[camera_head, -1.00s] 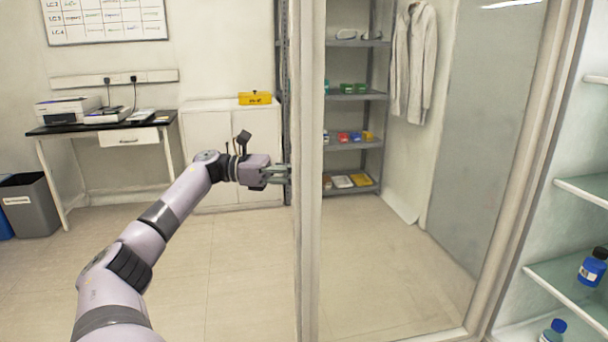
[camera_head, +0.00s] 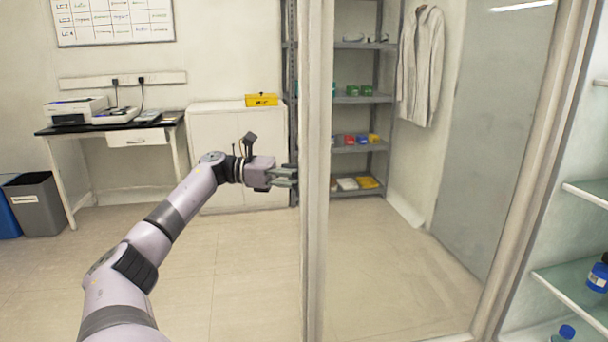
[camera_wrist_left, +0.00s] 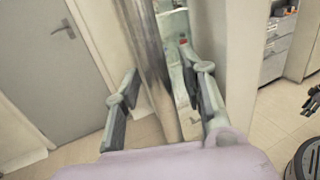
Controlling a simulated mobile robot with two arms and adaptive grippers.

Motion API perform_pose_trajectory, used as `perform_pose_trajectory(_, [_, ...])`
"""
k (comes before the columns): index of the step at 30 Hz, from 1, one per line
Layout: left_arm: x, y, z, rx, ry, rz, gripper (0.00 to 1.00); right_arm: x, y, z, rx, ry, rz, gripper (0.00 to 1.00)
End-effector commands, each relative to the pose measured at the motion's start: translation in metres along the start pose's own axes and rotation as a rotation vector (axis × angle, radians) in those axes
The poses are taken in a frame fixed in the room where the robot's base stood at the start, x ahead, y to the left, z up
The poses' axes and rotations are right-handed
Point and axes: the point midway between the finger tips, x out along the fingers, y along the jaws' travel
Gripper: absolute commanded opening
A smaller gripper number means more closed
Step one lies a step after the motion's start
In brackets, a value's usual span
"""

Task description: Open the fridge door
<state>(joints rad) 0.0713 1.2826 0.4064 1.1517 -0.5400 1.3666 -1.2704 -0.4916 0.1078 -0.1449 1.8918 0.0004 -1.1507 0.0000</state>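The fridge door (camera_head: 318,170) stands open, a glass pane in a pale frame, with the room showing through the pane. My left gripper (camera_head: 292,178) is at the outer edge of the door frame. In the left wrist view, the fingers of my left gripper (camera_wrist_left: 163,95) are spread apart. A vertical metallic bar (camera_wrist_left: 148,55) on the door runs between them, nearer the left finger. The right finger stands clear of it. Where the fingers meet the door is partly hidden in the head view.
Fridge shelves (camera_head: 575,282) with blue-capped bottles (camera_head: 598,274) are at the right. A grey rack (camera_head: 360,148) and a hanging coat (camera_head: 421,65) stand behind the glass. A white cabinet (camera_head: 220,140), desk (camera_head: 110,125) and grey bin (camera_head: 37,205) are at the back left. Floor between is clear.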

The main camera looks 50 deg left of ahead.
Motion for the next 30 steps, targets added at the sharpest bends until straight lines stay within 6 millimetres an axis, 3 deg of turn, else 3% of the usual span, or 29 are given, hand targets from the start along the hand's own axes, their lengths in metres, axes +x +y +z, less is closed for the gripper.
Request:
perform_pose_trajectory(5, [-0.016, 0.001, -0.001, -0.002, 0.000, 0.003, 0.38, 0.000, 0.000, 0.000, 0.000, 0.000, 0.001, 0.40])
perform_pose_trajectory(18, [-0.103, 0.001, 0.000, -0.001, 0.000, 0.004, 0.38, 0.000, 0.000, 0.000, 0.000, 0.001, 0.000, 0.40])
perform_pose_trajectory(24, [-0.119, 0.000, 0.000, -0.001, 0.001, 0.002, 0.38, 0.000, 0.000, 0.000, 0.000, 0.001, 0.000, 0.40])
perform_pose_trajectory(30, [-0.121, 0.000, -0.001, 0.000, 0.001, 0.000, 0.38, 0.000, 0.000, 0.000, 0.000, 0.001, 0.000, 0.40])
